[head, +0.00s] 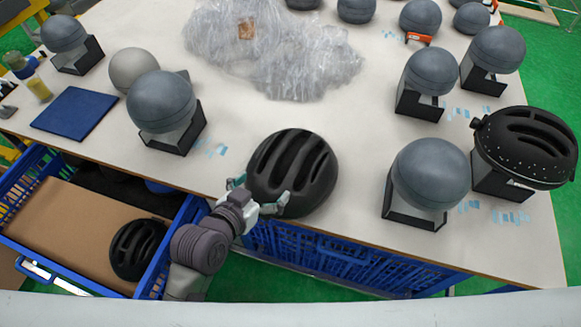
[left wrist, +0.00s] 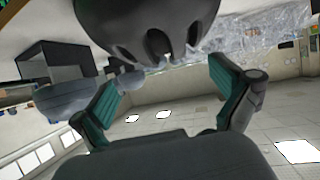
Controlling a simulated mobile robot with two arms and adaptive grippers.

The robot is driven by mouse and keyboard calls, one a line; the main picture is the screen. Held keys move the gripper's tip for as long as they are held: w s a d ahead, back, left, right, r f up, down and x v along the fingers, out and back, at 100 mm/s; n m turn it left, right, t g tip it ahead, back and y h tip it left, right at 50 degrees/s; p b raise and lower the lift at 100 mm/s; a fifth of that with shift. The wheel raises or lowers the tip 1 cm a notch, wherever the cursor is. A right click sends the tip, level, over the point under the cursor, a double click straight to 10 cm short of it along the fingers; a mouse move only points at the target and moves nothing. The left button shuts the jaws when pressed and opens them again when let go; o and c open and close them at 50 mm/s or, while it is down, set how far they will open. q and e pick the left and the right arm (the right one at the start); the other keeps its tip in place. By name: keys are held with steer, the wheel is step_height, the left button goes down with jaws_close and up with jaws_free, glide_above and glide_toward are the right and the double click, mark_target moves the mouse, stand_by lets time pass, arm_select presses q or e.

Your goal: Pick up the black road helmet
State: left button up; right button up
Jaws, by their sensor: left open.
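A black road helmet (head: 305,165) with long vents sits on the table near its front edge, at the middle of the head view. Its dark underside or rim with vents (left wrist: 150,25) shows at the top of the left wrist view. My left gripper (head: 262,196) is at the near left side of this helmet, fingers spread. In the left wrist view, the gripper (left wrist: 167,95) has its two green-padded fingers wide apart with nothing between them; the helmet is just beyond. Whether a finger touches it I cannot tell. My right gripper is not in view.
Grey ball forms on black stands, such as one at left (head: 162,100) and one at right (head: 430,172), flank the helmet. Another black helmet (head: 527,150) rests on a stand at far right. A black helmet (head: 138,248) lies in a blue crate (head: 60,277). Clear plastic wrap (head: 275,60) lies behind.

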mark_target(293, 162)
arm_select(q)
steer(key=shift+w+d+r+t, duration=0.15)
steer(key=shift+w+d+r, duration=0.1)
steer(key=shift+r, duration=0.3)
steer(key=shift+w+d+r+t, duration=0.1)
steer(key=shift+w+r+t, duration=0.1)
steer(key=shift+r, duration=0.3)
steer(key=x, duration=0.3)
steer(key=p+x, duration=0.1)
steer(key=x, duration=0.8)
steer(key=shift+f+p, duration=0.25)
steer(key=shift+p, duration=0.1)
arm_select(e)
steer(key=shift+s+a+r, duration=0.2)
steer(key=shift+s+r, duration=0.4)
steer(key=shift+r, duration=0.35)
arm_select(q)
steer(key=shift+c, duration=1.2)
steer(key=c, duration=1.4)
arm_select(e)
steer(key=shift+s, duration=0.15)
